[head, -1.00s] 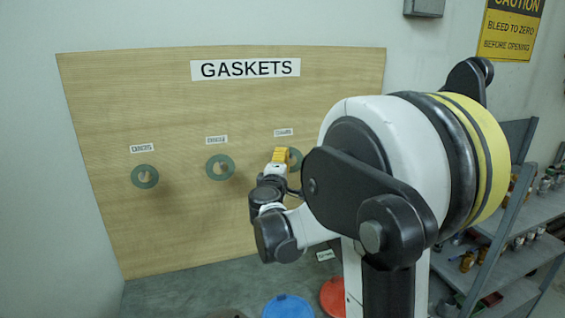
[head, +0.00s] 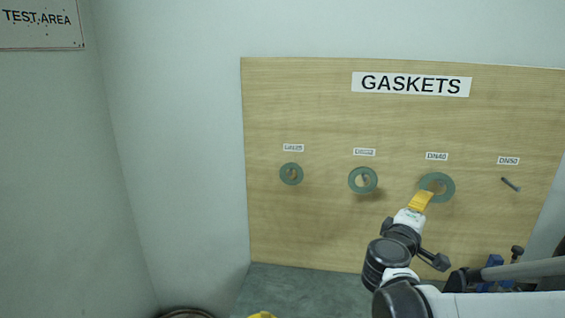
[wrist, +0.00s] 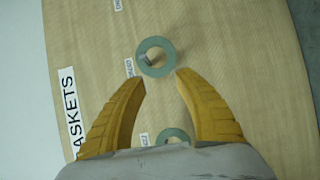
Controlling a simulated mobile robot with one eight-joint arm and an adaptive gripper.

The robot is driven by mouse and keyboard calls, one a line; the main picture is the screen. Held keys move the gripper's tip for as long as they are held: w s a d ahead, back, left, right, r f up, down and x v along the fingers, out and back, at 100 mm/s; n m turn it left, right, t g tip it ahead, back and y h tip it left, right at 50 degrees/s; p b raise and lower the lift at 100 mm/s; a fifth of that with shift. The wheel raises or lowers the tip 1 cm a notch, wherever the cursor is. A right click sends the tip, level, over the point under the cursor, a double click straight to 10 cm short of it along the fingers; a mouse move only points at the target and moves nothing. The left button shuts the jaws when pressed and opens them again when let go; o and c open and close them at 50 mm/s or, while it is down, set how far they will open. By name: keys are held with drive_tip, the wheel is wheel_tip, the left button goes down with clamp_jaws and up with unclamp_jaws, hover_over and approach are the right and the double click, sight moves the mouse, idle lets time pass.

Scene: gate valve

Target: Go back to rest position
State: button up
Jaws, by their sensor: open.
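My gripper (head: 420,201) is open and empty in front of the wooden gasket board (head: 330,235). Its yellow fingers overlap the lower left edge of the green ring gasket under the DN40 label (head: 442,188) in the head view. In the wrist view the fingertips (wrist: 161,80) stand apart, with that gasket (wrist: 169,60) just beyond them, around its peg. I cannot tell whether they touch it. Two other gaskets hang to the left, a middle one (head: 356,185) and a leftmost one (head: 283,174).
A bare peg (head: 511,184) sits under the DN50 label at the right. A GASKETS sign (head: 411,84) is above. A grey surface (head: 290,285) lies below the board. The wall to the left (head: 180,150) is clear.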

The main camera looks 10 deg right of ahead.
drive_tip(key=s+a+f+m+g+y+b, duration=0.2)
drive_tip(key=s+a+f+m+y, duration=0.2)
drive_tip(key=a, duration=0.7)
drive_tip(key=s+a+f+m+g+y+b, duration=0.2)
drive_tip(key=s+a+f+m+y, duration=0.2)
drive_tip(key=s+a+f+y, duration=0.5)
drive_tip(key=s+a+f, duration=0.2)
drive_tip(key=s+f, duration=0.2)
drive_tip(key=s, duration=0.2)
drive_tip(key=shift+a+g, duration=0.25)
drive_tip(key=shift+g, duration=0.15)
